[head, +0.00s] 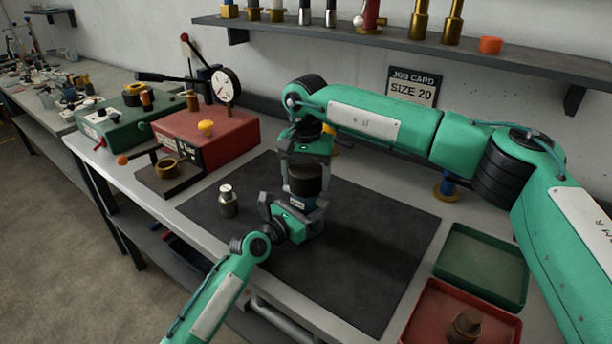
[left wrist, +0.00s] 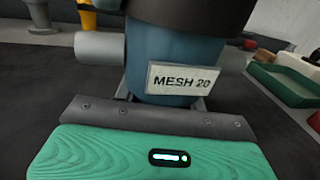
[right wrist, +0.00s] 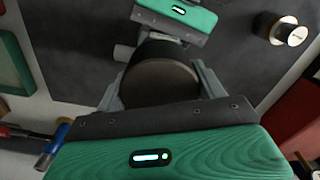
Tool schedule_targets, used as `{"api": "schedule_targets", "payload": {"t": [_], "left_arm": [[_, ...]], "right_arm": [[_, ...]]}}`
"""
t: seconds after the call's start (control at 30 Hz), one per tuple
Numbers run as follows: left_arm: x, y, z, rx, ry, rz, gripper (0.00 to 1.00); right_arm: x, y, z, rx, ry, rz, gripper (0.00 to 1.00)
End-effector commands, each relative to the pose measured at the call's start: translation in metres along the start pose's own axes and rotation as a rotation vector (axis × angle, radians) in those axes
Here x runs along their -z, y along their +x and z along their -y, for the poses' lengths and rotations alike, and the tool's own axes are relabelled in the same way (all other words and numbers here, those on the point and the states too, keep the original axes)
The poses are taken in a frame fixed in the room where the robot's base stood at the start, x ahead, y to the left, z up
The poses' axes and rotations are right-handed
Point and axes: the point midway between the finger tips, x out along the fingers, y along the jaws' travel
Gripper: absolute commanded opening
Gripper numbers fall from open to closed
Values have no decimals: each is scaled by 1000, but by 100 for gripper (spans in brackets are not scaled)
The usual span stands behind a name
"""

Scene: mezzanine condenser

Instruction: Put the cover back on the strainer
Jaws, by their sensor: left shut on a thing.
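The strainer (left wrist: 165,62) is a blue upright body with pale side stubs and a "MESH 20" label. It stands on the dark mat. My left gripper (head: 290,218) is shut on it low down, in front of the label side. The dark round cover (head: 307,180) is on top of the strainer's body; its flat top shows in the right wrist view (right wrist: 160,82). I cannot tell whether it is fully seated. My right gripper (head: 305,165) points down from above, its fingers apart on either side of the cover. Any contact there is unclear.
A small metal cylinder (head: 228,203) stands on the mat (head: 370,235), left of the strainer. Green (head: 485,262) and red (head: 420,310) trays lie at right, the red one holding a brown part. A red gauge unit (head: 215,140) stands behind left. A job card (head: 413,88) reads "SIZE 20".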

Motion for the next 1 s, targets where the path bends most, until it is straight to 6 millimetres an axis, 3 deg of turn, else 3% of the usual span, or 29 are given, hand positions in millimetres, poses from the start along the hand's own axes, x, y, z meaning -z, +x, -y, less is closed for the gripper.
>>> {"api": "schedule_targets", "payload": {"t": [0.13, 0.27, 1.0], "left_arm": [[1, 0, -1, -1, -1, -1, 0], [1, 0, -1, -1, -1, -1, 0], [1, 0, -1, -2, -1, -1, 0]], "right_arm": [[0, 0, 0, -1, 26, 0, 44], [0, 0, -1, -1, 157, 0, 44], [0, 1, 0, -1, 1340, 0, 44]]}}
